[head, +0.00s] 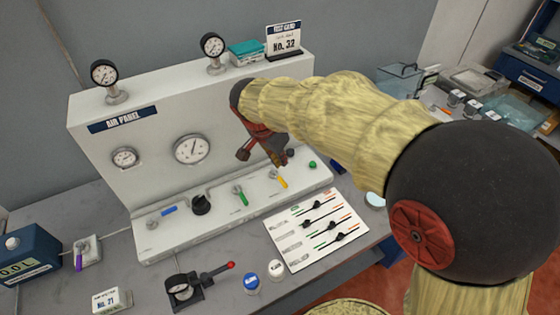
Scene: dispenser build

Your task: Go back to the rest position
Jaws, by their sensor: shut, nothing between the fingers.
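My gripper (279,157) is at the end of my yellowish, wood-textured arm, in front of the right part of the white air panel (95,140). It points down towards the panel's lower ledge. Its fingers look dark and reddish, are shut and hold nothing. The yellow-handled valve (279,180) is just below it, and the green knob (312,165) is to its right. I cannot tell whether the fingers touch the panel. My arm covers the panel's upper right part.
Blue, black and green-handled controls line the ledge. A white slider board (275,233), a red-knobbed lever device (181,288) and blue and white round caps stand in front. Gauges (103,74) and a teal box (246,50) top the panel. Clear containers stand behind my arm.

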